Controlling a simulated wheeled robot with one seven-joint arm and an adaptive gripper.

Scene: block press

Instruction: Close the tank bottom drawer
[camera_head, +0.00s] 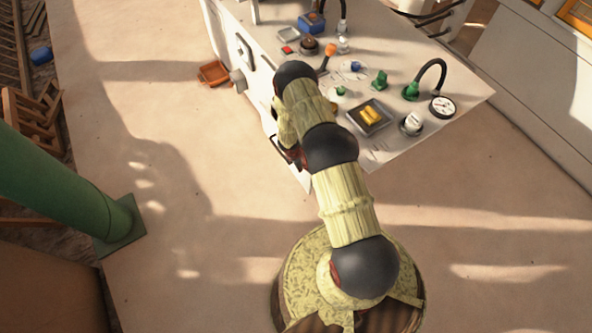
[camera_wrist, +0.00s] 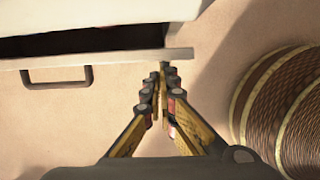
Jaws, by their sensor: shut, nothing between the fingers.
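The drawer (camera_wrist: 115,58) stands open in the wrist view. A dark gap shows between its pale front panel and the white tank body (camera_wrist: 100,12) above it. A grey bar handle (camera_wrist: 57,85) is on the front panel, left of my gripper. My gripper (camera_wrist: 164,68) is shut and empty, its fingertips at the panel's right part, near its end. I cannot tell whether they touch it. In the head view, my arm reaches down beside the white console (camera_head: 400,150) and hides most of the gripper and drawer.
The console top carries gauges, knobs, a grey tray with a yellow piece (camera_head: 370,115), and a black hose (camera_head: 432,72). An orange-brown tray (camera_head: 213,73) sits at its left side. A green post (camera_head: 70,195) stands at left. The floor between is clear.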

